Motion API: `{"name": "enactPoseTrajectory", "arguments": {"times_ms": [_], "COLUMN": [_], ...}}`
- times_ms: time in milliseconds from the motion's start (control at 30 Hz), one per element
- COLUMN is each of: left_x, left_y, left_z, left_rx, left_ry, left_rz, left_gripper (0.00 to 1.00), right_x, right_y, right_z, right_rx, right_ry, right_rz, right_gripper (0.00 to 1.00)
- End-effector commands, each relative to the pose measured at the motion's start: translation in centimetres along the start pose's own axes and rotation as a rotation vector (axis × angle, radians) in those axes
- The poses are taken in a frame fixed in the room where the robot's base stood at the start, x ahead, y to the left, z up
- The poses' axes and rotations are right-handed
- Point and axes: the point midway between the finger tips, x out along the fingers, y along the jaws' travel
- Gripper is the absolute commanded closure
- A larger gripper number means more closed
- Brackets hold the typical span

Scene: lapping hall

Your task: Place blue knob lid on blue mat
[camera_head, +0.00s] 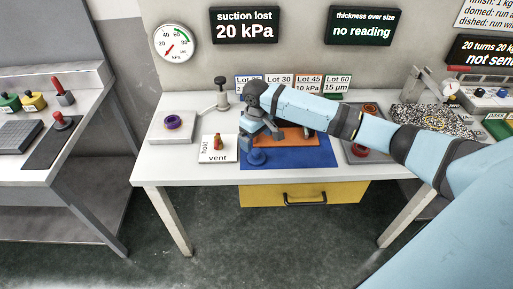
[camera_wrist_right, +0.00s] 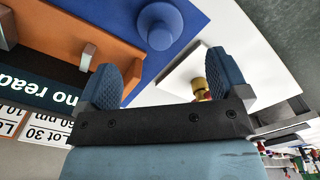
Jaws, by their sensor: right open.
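The blue knob lid (camera_head: 257,157) rests on the blue mat (camera_head: 300,158), near the mat's left side. In the right wrist view the lid (camera_wrist_right: 160,22) shows its round knob, with the blue mat (camera_wrist_right: 205,18) around it. My right gripper (camera_head: 261,137) is just above and behind the lid. In the right wrist view its two fingers (camera_wrist_right: 160,80) are spread apart with nothing between them, and the lid lies beyond their tips. My left gripper is not in view.
An orange tray (camera_head: 297,141) sits on the mat, partly hidden by my right arm. A white hold/vent plate (camera_head: 218,155) with a small red and brass part is left of the mat. A grey plate with a purple ring (camera_head: 173,121) stands farther left. A yellow drawer (camera_head: 345,192) is below the table.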

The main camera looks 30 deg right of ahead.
Motion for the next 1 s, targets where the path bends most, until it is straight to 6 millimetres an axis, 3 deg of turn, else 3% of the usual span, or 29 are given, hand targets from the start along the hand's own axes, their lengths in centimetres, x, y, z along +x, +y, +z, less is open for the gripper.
{"name": "enactPoseTrajectory", "arguments": {"times_ms": [200, 367, 467, 600, 800, 1000], "left_x": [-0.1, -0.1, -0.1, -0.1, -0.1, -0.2], "left_y": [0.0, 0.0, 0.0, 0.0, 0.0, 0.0], "left_z": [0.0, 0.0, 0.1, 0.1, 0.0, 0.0], "left_rx": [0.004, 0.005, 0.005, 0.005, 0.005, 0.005], "left_ry": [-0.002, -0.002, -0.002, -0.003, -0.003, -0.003], "left_rz": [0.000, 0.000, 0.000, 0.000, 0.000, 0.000], "left_gripper": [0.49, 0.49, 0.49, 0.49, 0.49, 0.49], "right_x": [-3.4, -3.2, -0.7, 4.0, 7.8, 10.7], "right_y": [0.0, -1.0, -3.8, -10.2, -18.1, -22.1], "right_z": [0.0, 0.1, 0.6, 2.2, 5.7, 10.9], "right_rx": [-0.001, -0.015, -0.052, -0.121, -0.153, -0.095], "right_ry": [0.001, 0.015, 0.070, 0.227, 0.492, 0.726], "right_rz": [-0.001, -0.011, -0.046, -0.132, -0.238, -0.257], "right_gripper": [0.07, 0.07, 0.07, 0.07, 0.07, 0.07]}}
